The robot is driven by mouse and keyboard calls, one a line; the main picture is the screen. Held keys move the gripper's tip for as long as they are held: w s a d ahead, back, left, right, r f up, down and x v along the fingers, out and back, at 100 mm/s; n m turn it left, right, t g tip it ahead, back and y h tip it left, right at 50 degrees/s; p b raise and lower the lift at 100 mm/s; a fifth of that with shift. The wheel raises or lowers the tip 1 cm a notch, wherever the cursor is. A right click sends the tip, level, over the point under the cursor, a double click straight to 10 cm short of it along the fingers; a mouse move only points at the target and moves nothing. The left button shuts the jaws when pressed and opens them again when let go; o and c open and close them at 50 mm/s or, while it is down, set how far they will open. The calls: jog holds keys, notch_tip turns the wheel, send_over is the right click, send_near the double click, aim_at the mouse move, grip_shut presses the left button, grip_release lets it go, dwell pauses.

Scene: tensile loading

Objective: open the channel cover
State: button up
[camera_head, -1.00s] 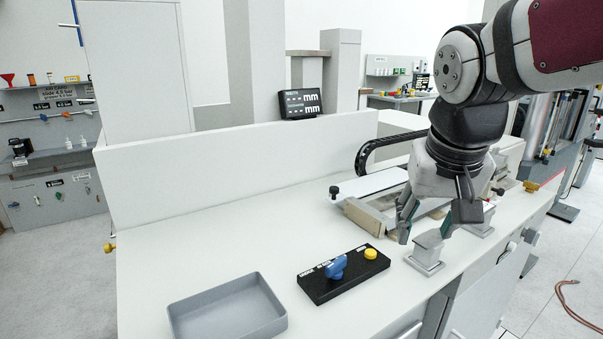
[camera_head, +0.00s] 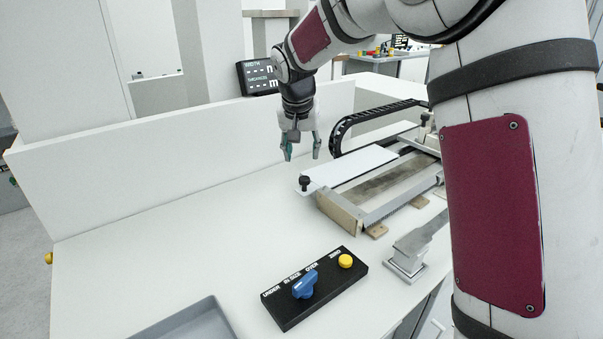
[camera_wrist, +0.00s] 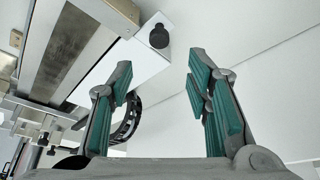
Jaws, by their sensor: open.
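The channel cover (camera_head: 345,166) is a long flat white plate along the far side of the measuring bed. A black knob (camera_head: 304,184) stands on its near left end. The bed's grey channel (camera_head: 385,185) shows uncovered beside the plate. My gripper (camera_head: 302,152) is open and empty, above and behind the knob in the head view. In the wrist view, the knob (camera_wrist: 158,36) lies beyond the gap between my green-padded fingers (camera_wrist: 160,80), apart from them. The white plate (camera_wrist: 120,68) is partly hidden by the left finger there.
A black panel (camera_head: 330,290) with a blue switch and yellow button lies in front. A grey pedestal (camera_head: 405,265) stands right of it, a grey tray (camera_head: 190,320) left. A black cable chain (camera_head: 365,118) and white wall (camera_head: 180,150) stand behind. The left worktop is clear.

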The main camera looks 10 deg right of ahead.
aim_at(304, 178)
jog(key=p+x, duration=0.1)
jog(key=x, duration=0.9)
jog(key=shift+w+f, duration=0.1)
jog(key=shift+f, duration=0.3)
grip_shut()
